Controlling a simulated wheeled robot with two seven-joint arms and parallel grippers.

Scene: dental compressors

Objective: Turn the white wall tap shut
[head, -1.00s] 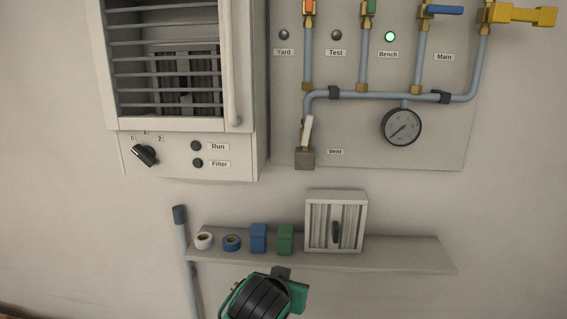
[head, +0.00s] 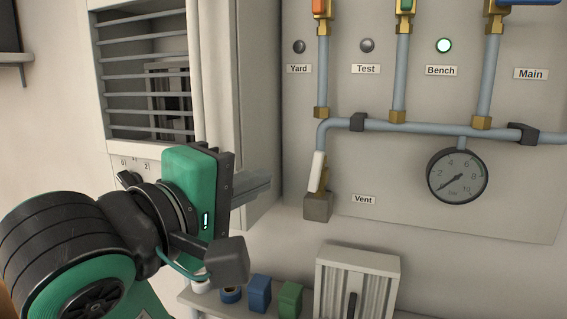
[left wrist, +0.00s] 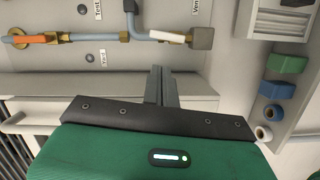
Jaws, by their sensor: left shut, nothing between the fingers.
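The white tap (head: 317,172) is at the lower left end of the pipework, just above a grey block (head: 318,207) and left of the "Vent" label. Its white lever stands nearly upright, roughly in line with the pipe. In the left wrist view the white lever (left wrist: 170,37) lies nearly level beside the grey block. My left gripper (head: 262,183) is shut and empty, left of the tap and apart from it, in front of the cabinet's side. In the left wrist view its closed fingers (left wrist: 158,76) point toward the pipework. My right gripper is not in view.
A louvred cabinet (head: 218,75) stands left of the tap panel, close to my left gripper. A pressure gauge (head: 457,176) is to the right. Below, a shelf (head: 420,314) carries blue and green boxes (head: 290,299), tape rolls and a small vented box (head: 358,265).

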